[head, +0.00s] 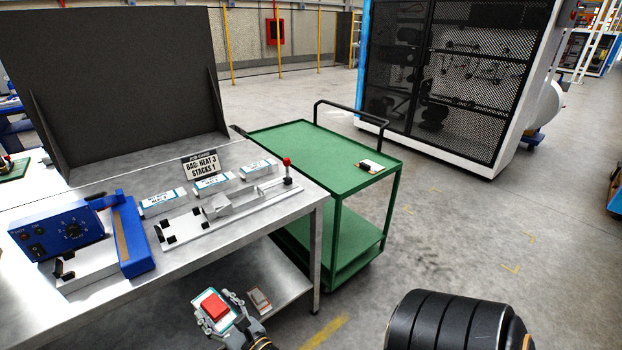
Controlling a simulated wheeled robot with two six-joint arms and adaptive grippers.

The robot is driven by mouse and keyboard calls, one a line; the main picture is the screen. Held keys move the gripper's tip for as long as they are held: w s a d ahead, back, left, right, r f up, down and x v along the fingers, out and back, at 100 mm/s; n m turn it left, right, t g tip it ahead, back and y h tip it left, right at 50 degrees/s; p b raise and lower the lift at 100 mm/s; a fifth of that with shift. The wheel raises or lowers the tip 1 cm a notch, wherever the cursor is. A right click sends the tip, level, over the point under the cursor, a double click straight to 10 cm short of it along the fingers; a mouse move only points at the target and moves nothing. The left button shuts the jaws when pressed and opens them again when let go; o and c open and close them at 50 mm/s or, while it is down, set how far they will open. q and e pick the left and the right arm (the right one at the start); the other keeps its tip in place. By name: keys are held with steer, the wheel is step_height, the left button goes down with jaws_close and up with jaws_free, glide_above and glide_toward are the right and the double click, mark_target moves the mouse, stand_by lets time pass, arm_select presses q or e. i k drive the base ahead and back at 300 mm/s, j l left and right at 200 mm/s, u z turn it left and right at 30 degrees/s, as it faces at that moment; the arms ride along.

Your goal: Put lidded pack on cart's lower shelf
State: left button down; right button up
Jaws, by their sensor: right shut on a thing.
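The green cart (290,140) stands beyond the right end of the steel bench, with a black push handle at its far side. Its lower shelf (352,248) shows bare in the part I can see; the bench hides the rest. My right gripper (228,314) is low in front of the bench, shut on a small pale pack with a teal edge and a red block on top (214,306), which appears to be the lidded pack. The gripper and pack are apart from the cart, to its left and nearer me. My left gripper is out of view.
The steel bench (310,192) carries a blue sealing machine (60,232), several white packs and a sign (200,166). A small packet (259,300) lies on the bench's undershelf. A small white-and-black item (370,166) lies on the cart's top. Floor right of the cart is clear.

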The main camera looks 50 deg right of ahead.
mark_target(355, 233)
steer(key=l+z, duration=0.25)
steer(key=l, duration=1.25)
steer(key=l+z, duration=0.25)
steer(key=l, duration=1.25)
